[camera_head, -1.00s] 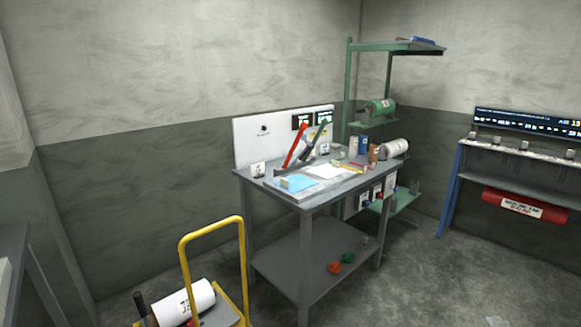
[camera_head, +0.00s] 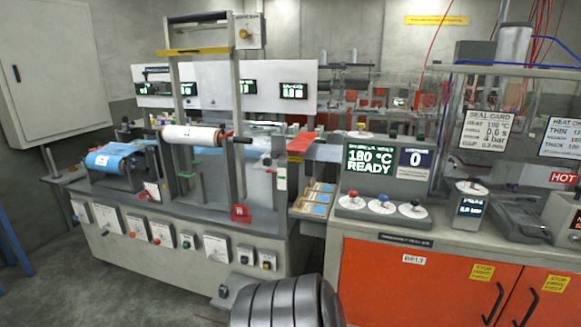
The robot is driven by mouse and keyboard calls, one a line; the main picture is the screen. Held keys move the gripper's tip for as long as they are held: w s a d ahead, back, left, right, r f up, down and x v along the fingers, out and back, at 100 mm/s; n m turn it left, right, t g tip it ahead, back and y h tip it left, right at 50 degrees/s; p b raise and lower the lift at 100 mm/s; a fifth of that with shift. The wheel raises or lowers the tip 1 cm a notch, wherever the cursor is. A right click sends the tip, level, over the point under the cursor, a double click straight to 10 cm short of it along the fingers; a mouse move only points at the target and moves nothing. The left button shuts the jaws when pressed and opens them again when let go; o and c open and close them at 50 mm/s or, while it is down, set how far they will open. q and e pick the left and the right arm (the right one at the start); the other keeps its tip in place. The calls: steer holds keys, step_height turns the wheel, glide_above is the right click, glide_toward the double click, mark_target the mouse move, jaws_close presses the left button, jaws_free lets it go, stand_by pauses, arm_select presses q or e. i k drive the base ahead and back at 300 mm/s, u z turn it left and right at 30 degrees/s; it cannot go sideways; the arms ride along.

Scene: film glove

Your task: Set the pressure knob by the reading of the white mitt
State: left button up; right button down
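No white mitt can be made out. A small grey box (camera_head: 470,205) on the right bench has a dial knob (camera_head: 473,186) on top and a lit display, too small to read surely. Left of it, a console (camera_head: 372,178) shows "180 °C READY" and a "0" counter, with red (camera_head: 354,195), blue (camera_head: 383,200) and white (camera_head: 415,206) knobs in front. I cannot tell which knob sets pressure. A seal card (camera_head: 487,130) lists heat 180 °C, a time, 4 bar and a gap. Neither gripper is in view.
A film machine with a white roll (camera_head: 192,137) and a blue roll (camera_head: 112,158) stands left, with several knobs along its front. Orange cupboards (camera_head: 420,280) are under the right bench. A "HOT" sign (camera_head: 563,177) is at far right. A ribbed grey shape rises at the bottom.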

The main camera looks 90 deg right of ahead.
mark_target(473, 179)
steer(key=z, duration=4.65)
steer(key=i, duration=0.55)
steer(key=z, duration=0.55)
steer(key=i, duration=0.95)
steer(key=u, duration=0.5)
